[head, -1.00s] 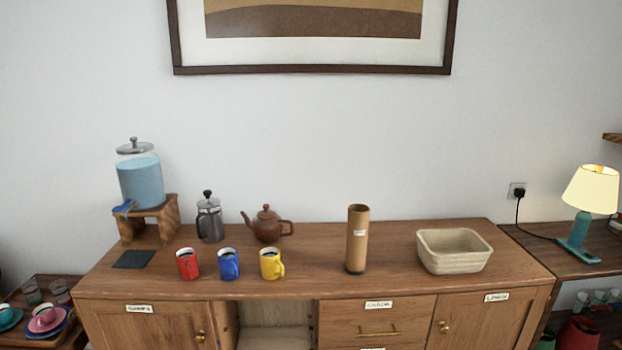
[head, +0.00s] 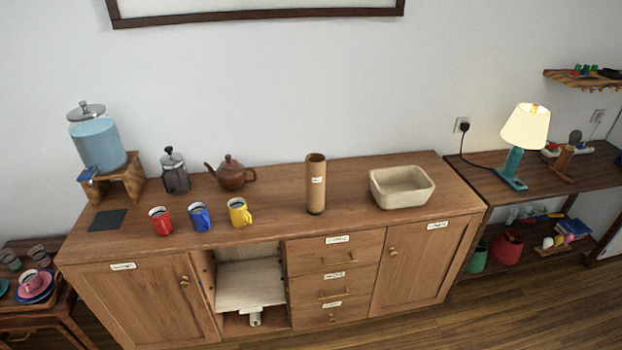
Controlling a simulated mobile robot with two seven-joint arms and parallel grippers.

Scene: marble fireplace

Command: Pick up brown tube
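The brown tube (head: 316,188) stands upright on the wooden sideboard (head: 270,228), right of the middle of its top. It is open at the top, has a small white label on its side and a dark band at its base. Neither of my grippers shows in the head view, and nothing touches the tube.
A beige basin (head: 402,188) stands right of the tube. Red (head: 160,221), blue (head: 200,217) and yellow (head: 239,212) mugs stand to its left, with a brown teapot (head: 232,174) behind. A lit lamp (head: 520,140) stands on the right-hand table. The sideboard's front strip is mostly clear.

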